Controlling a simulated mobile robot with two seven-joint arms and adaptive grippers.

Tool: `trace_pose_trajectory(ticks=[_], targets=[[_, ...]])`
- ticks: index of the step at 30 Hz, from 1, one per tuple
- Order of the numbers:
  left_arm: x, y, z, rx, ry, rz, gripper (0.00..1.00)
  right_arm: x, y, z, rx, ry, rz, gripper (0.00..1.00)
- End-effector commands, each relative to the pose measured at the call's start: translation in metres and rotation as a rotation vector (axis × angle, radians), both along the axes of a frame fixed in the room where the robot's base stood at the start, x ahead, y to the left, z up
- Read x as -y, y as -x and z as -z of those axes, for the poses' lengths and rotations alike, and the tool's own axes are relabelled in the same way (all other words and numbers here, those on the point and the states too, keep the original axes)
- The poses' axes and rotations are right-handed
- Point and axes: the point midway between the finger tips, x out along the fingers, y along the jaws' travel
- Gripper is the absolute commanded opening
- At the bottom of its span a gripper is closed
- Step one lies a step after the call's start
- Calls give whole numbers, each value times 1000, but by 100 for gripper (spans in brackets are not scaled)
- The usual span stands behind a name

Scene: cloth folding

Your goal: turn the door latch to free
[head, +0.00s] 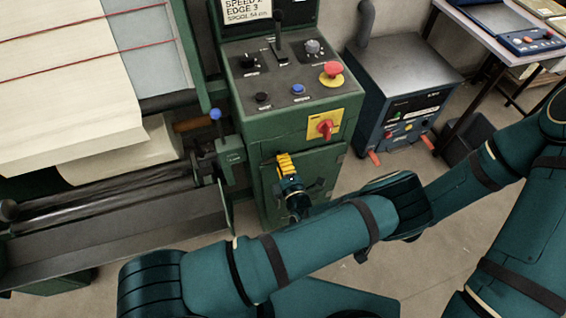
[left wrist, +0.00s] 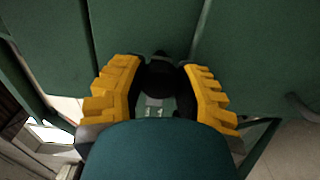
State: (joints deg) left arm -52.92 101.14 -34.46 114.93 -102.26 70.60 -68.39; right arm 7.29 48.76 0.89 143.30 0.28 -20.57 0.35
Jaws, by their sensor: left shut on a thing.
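The green cabinet door (head: 328,167) is on the front of the machine's control cabinet, below the red rotary switch. My left gripper (head: 286,165), with ribbed yellow fingers, is at the door's upper left part. In the left wrist view, my left gripper (left wrist: 161,82) has its two fingers on either side of a dark round latch (left wrist: 160,77) on the green door panel (left wrist: 145,28), and is shut on it. In the head view the gripper hides the latch. The latch's turn angle cannot be told. My right gripper is not in view.
The red switch (head: 325,127) on its yellow plate sits just above the door. A red emergency button (head: 333,70) and knobs are on the panel top. A roller machine (head: 110,235) stands at left, a dark blue unit (head: 400,90) at right. Floor is clear between cabinet and unit.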

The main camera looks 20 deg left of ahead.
Motion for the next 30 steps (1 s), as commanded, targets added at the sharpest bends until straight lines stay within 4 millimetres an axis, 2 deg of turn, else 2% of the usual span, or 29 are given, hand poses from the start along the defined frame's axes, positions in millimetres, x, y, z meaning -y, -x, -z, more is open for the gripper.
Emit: trace_pose_trajectory(ticks=[8,9,11,12,23,26,30], targets=[[0,0,0,-1,-1,0,0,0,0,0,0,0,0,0],[0,0,0,-1,-1,0,41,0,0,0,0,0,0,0],[0,0,0,-1,-1,0,62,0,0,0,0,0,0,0],[0,0,0,0,0,0,66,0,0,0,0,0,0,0],[0,0,-4,2,1,0,66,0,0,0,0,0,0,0],[0,-1,-16,2,1,-1,66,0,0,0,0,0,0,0],[0,-1,-42,6,1,0,66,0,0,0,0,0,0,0]])
